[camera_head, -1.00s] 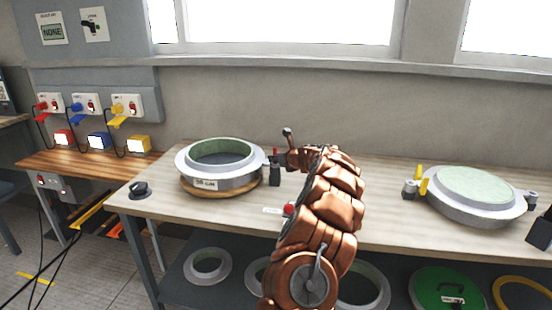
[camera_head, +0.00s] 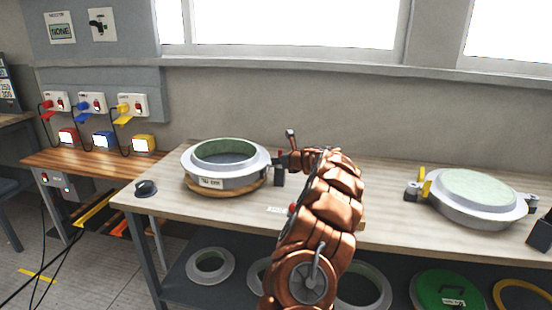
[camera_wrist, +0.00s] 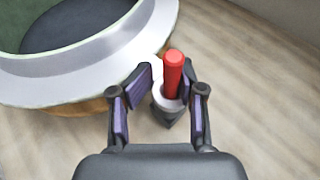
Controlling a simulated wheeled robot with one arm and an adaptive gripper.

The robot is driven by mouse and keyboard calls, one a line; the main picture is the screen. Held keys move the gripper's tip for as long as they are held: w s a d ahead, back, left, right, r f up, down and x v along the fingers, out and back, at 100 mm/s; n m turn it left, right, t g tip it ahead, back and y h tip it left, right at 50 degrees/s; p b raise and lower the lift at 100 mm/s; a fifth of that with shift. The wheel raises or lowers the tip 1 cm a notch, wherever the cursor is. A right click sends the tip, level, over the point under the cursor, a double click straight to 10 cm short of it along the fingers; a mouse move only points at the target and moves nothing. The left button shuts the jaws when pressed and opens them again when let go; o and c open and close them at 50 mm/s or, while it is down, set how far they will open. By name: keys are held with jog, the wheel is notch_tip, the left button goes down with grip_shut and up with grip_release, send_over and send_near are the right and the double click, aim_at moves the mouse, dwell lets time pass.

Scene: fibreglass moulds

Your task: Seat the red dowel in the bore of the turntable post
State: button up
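The red dowel (camera_wrist: 173,77) stands upright at the grey-collared dark post (camera_wrist: 168,112) beside the round mould in the wrist view. Its lower end is inside the pale collar; how deep it sits in the bore cannot be seen. My gripper (camera_wrist: 167,78) is open around the dowel, with a clear gap at the left finger and the right finger close to it. In the head view the post (camera_head: 280,176) stands just right of the mould. My gripper (camera_head: 283,159) is at its top, and the dowel is hard to make out there.
The round grey mould (camera_head: 226,182) rests on a wooden turntable disc (camera_head: 225,190) left of the post. A second mould (camera_head: 475,208) with yellow-handled clamps lies at the right. A dark knob (camera_head: 146,188) is at the bench's left end. The bench between is mostly clear.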

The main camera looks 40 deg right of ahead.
jog(key=shift+s+d+f, duration=0.1)
jog(key=shift+s+f, duration=0.1)
jog(key=shift+f, duration=0.55)
jog(key=shift+s+f, duration=0.15)
jog(key=shift+f, duration=0.55)
jog(key=shift+d+r, duration=0.15)
jog(key=shift+r, duration=0.3)
jog(key=shift+s+d+r, duration=0.1)
jog(key=shift+s+d, duration=0.05)
jog(key=shift+s, duration=0.05)
jog(key=r+v, duration=0.2)
jog(key=v, duration=0.9)
jog(key=shift+w+r, duration=0.1)
jog(key=shift+w, duration=0.05)
